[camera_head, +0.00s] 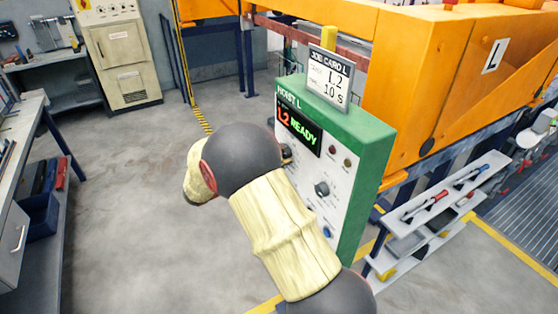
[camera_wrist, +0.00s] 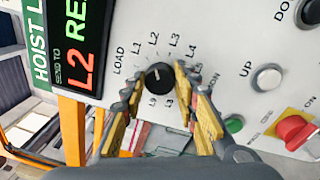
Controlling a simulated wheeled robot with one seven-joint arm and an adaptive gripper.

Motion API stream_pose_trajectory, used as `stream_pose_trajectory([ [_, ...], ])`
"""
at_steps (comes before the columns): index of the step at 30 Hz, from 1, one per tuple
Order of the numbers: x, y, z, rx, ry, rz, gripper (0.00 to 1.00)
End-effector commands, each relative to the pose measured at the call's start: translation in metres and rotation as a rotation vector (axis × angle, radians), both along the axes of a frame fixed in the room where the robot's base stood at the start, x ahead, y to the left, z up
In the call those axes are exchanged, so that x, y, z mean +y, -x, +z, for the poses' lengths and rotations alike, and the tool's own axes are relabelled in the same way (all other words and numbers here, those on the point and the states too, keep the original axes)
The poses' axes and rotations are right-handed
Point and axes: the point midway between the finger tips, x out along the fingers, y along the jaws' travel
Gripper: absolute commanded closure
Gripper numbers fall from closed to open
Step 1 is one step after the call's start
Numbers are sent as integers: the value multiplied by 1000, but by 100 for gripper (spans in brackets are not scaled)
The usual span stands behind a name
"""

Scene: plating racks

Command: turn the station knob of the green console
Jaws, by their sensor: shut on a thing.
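The green console (camera_head: 353,188) labelled HOIST L stands right of centre in the head view, partly behind my arm. Its display (camera_head: 299,130) reads L2 READY and also shows in the wrist view (camera_wrist: 82,45). In the wrist view the black round station knob (camera_wrist: 158,82) sits among the marks LOAD, L1, L2, L3, L4 and others. Its pale pointer line faces up, about toward L2. My gripper (camera_wrist: 160,78) is shut on the knob, one yellow-padded finger on each side. In the head view my arm hides most of the gripper.
A job card (camera_head: 329,78) reading L2 and 10 S stands on the console. In the wrist view an UP button (camera_wrist: 267,78), a green button (camera_wrist: 234,124) and a red emergency knob (camera_wrist: 296,131) lie right of my fingers. An orange machine (camera_head: 420,70) stands behind.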

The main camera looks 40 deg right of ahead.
Motion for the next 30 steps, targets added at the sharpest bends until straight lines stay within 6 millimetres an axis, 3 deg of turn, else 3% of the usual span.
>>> stream_pose_trajectory([
  [15,0,1,-1,-19,4,-1,95],
  [16,0,1,-1,-18,3,-1,70],
  [25,0,0,-1,-19,3,0,52],
  [30,0,0,-1,-20,4,0,51],
])
